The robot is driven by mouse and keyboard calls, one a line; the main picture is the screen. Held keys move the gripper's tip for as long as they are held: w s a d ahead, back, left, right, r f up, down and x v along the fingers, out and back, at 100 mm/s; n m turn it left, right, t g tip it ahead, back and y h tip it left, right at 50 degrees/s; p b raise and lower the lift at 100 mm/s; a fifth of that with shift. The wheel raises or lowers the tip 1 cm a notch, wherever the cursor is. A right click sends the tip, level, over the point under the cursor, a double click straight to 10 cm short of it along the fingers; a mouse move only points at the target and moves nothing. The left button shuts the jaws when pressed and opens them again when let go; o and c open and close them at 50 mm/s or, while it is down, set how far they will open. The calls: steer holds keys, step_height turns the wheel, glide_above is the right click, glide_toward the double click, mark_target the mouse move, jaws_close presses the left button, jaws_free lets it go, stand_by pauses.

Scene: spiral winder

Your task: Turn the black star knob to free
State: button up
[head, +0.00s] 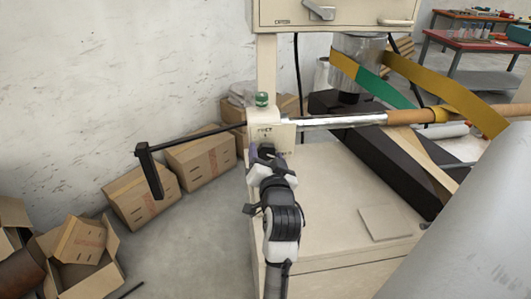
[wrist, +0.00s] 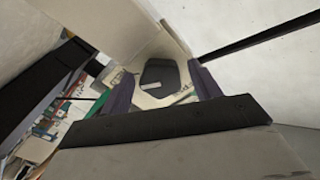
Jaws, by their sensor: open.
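The black star knob (wrist: 160,74) shows in the wrist view, on a cream block and between the two fingers of my gripper (wrist: 163,88). A short pale mark lies on the knob's face, toward its lower left. In the head view the knob (head: 267,148) is a small dark shape on the front of the cream housing (head: 285,133), partly hidden by my gripper (head: 266,157). The gripper is open, with a finger on either side of the knob. I cannot tell whether the fingers touch it. Small lettering on the housing is too blurred to read surely.
A black crank arm (head: 150,170) reaches left from the housing, and a steel shaft (head: 340,121) runs right. A green button (head: 262,99) tops the housing. A cream cabinet (head: 335,205) stands below. Cardboard boxes (head: 140,198) lie left, and a grey roller (head: 480,220) is right.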

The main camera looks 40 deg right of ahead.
steer(key=c, duration=1)
steer(key=shift+o, duration=0.2)
